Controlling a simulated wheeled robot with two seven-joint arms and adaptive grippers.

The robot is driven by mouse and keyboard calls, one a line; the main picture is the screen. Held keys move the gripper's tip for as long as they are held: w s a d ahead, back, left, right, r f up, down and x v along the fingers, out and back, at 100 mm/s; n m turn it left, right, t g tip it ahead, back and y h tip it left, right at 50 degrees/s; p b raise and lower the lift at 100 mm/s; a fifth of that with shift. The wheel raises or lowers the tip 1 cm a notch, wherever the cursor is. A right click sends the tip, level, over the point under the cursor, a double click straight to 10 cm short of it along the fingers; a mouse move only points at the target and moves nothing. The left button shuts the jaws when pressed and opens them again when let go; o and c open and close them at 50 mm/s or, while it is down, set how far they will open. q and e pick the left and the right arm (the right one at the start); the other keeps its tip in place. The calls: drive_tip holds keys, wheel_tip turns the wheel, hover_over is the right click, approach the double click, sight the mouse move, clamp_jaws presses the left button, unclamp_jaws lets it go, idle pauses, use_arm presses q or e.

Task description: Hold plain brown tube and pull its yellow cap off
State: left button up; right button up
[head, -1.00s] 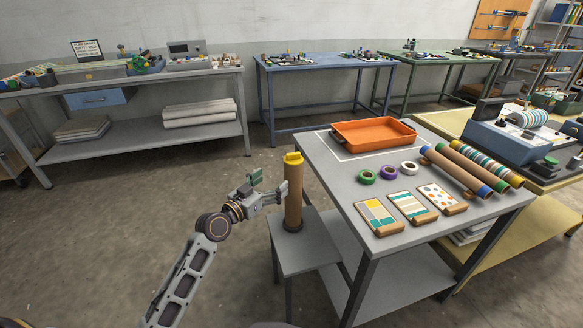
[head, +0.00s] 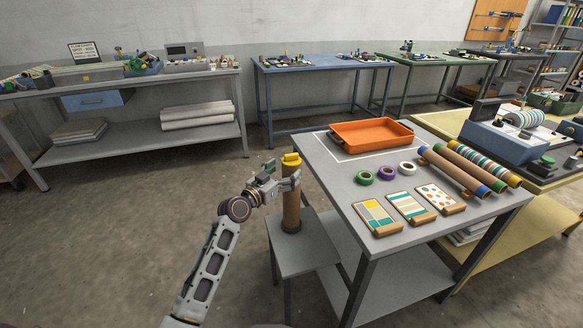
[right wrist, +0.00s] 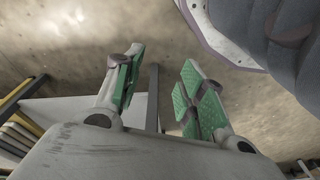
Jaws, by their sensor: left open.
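The plain brown tube (head: 291,212) stands upright on a small grey stand, with its yellow cap (head: 291,159) on top. My left gripper (head: 281,174) is open at the upper part of the tube, just below the cap. One finger crosses in front of the tube and the other is at its left, towards the back. Whether either finger touches the tube I cannot tell. My right gripper (right wrist: 158,88) shows in the right wrist view, with its green-padded fingers apart and nothing between them. It is not in the head view.
The small grey stand (head: 307,256) adjoins a grey table (head: 330,183). On the table are an orange tray (head: 371,134), tape rolls, pattern cards (head: 376,217) and capped tubes (head: 463,168). A press (head: 512,139) stands at right. The floor left of the stand is clear.

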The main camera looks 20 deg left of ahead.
use_arm(q)
drive_tip(key=shift+x, duration=2.1)
drive_tip(key=c, duration=1)
drive_tip(key=o, duration=1)
drive_tip(key=shift+c, duration=0.2)
drive_tip(key=shift+s, duration=0.1)
drive_tip(key=v, duration=1.1)
drive_tip(key=shift+s+a, duration=0.2)
drive_tip(key=shift+s, duration=0.15)
